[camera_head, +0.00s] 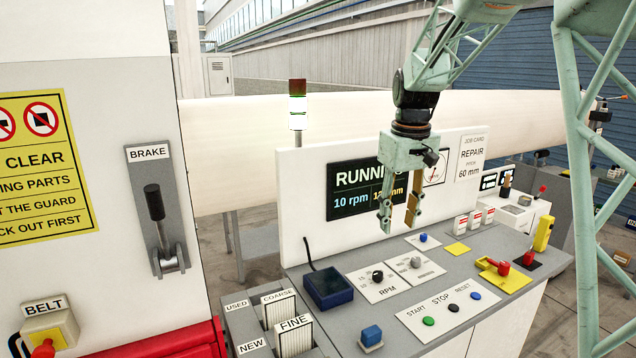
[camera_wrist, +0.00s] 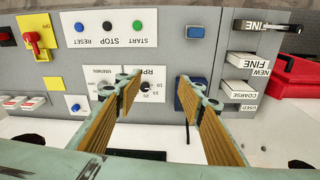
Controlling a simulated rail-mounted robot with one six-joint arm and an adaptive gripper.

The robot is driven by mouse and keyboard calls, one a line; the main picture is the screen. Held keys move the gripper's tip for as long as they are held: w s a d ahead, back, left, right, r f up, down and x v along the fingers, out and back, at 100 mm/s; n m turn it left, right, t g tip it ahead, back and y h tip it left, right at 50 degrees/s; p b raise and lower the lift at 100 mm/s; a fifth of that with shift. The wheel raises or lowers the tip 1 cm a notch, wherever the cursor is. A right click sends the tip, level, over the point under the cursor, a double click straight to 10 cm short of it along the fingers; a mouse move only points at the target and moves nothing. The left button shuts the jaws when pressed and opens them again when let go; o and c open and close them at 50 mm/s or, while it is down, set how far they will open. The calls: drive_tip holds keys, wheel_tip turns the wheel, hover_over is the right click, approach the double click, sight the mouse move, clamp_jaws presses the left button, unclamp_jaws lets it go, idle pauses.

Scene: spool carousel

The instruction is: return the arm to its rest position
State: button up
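My gripper (camera_head: 399,216) hangs from my green arm above the back part of the grey control console (camera_head: 466,265), in front of its white back panel. Its two fingers point down and stand apart with nothing between them. In the wrist view my gripper (camera_wrist: 160,112) shows its two ribbed, tan finger pads spread wide, with the RPM knob (camera_wrist: 146,86) and the console top seen between them. The fingers look clear of the console surface.
A display (camera_head: 366,190) reads RUNNING, 10 rpm. The console carries a dark blue box (camera_head: 328,287), knobs, START, STOP and RESET buttons, and a red switch on yellow (camera_head: 504,274). At left are a brake lever (camera_head: 157,220) and paper slots marked COARSE and FINE (camera_head: 294,335).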

drive_tip(key=s+r+m+t+b, duration=0.1)
drive_tip(key=s+r, duration=0.3)
drive_tip(key=s, duration=0.8)
drive_tip(key=s+r+m+b, duration=0.15)
drive_tip(key=s+r, duration=0.25)
drive_tip(key=s, duration=0.9)
drive_tip(key=s+f+t+b, duration=0.1)
drive_tip(key=s+f, duration=0.2)
drive_tip(key=s, duration=0.9)
drive_tip(key=s+f+m+b, duration=0.1)
drive_tip(key=s+f, duration=0.3)
drive_tip(key=s, duration=0.9)
drive_tip(key=shift+s+t+b, duration=0.15)
drive_tip(key=shift+t+b, duration=0.25)
